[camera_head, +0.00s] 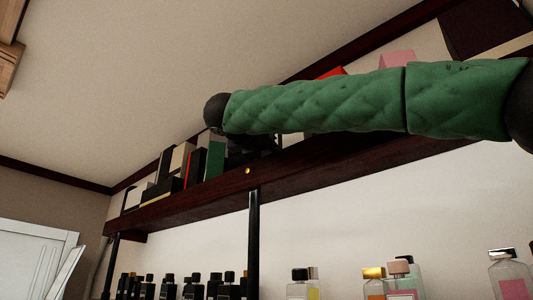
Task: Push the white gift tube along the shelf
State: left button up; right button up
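A long arm in a green quilted sleeve, my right arm, comes in from the right and crosses in front of the dark wooden upper shelf (180,211). Its far end is a black round joint at the left. A dark shape below that joint may be part of my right gripper or a black item on the shelf; no fingertips can be made out. I cannot pick out the white gift tube for certain. A small pale patch (294,139) shows just under the sleeve, mostly hidden by the arm. My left gripper is not in view.
Boxes in black, white, red and green stand on the shelf's left part, including a green box (215,156). A red item (332,72) and a pink box (397,58) show above the sleeve. Perfume bottles (302,284) stand below. A black post (253,240) supports the shelf.

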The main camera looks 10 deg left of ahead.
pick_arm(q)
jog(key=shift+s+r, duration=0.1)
pick_arm(e)
jog(key=o, duration=1.1)
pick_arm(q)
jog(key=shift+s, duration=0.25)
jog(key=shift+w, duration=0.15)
pick_arm(e)
jog(key=shift+s+a+f, duration=0.1)
jog(key=shift+s, duration=0.2)
pick_arm(q)
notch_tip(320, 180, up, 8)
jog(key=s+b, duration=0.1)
jog(key=b, duration=0.1)
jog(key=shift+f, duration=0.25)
pick_arm(e)
jog(key=v, duration=0.7)
jog(key=shift+s, duration=0.15)
